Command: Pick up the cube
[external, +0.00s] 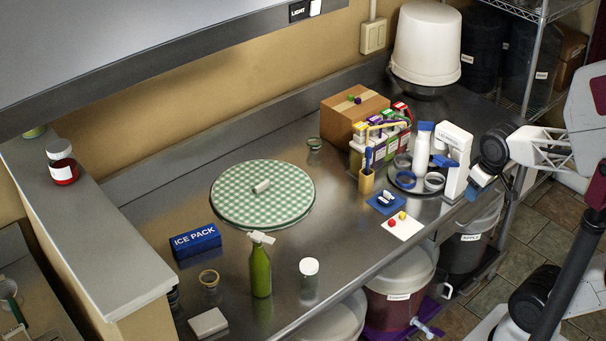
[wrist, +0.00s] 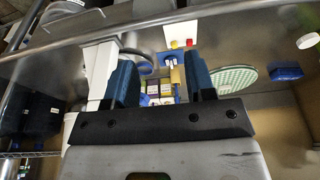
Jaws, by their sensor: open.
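No single thing is plainly marked as the cube. A small pale block (external: 262,187) lies on the round green checked mat (external: 235,205). A flat pale block (external: 208,322) lies at the front left. My gripper (external: 476,184) is open and empty, right of the white dispenser, away from these pieces.
A white dispenser (external: 457,160), a round tray with rings (external: 410,188), and a cardboard box (external: 345,125) crowd the right side. A green bottle (external: 260,272), white-capped jar (external: 309,280) and blue ice pack (external: 196,241) stand left. The counter between mat and card is bare.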

